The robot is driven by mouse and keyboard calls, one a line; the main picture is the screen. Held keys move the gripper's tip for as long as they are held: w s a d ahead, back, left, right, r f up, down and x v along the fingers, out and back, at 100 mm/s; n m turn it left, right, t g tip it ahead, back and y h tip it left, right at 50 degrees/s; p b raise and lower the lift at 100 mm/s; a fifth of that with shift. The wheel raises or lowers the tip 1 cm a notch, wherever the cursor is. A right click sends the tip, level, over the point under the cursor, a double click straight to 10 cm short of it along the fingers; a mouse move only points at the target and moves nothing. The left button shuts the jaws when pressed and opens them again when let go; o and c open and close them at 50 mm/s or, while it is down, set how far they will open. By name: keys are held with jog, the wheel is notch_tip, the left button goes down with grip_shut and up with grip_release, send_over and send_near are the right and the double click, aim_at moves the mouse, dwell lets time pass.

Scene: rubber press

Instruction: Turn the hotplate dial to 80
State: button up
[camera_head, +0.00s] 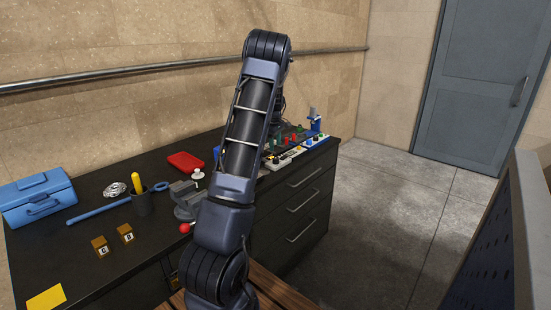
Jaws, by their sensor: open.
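A low device with a white front strip (286,160) stands at the far right end of the dark workbench. Small dark knobs and coloured parts show on and above this strip. I cannot tell which knob is the hotplate dial or read its setting, as they are too small. My arm rises in front of the bench and bends over at the top, hiding the left part of this device. My gripper is hidden behind the arm, so its place relative to the dial does not show.
The workbench (75,258) carries a blue toolbox (38,199), a red tray (186,162), a dark cup (143,204), a grey vise (186,206), two lettered blocks (101,247) and a yellow sheet (46,299). A blue-and-white instrument (314,122) stands at the far right end. Floor (375,225) right of the bench is clear.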

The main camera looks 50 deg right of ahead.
aim_at(275, 159)
jog(key=f, duration=0.7)
jog(key=shift+w+d+f, duration=0.1)
jog(key=shift+d+f, duration=0.1)
jog(key=shift+f, duration=0.2)
jog(key=shift+c, duration=0.2)
jog(key=c, duration=0.9)
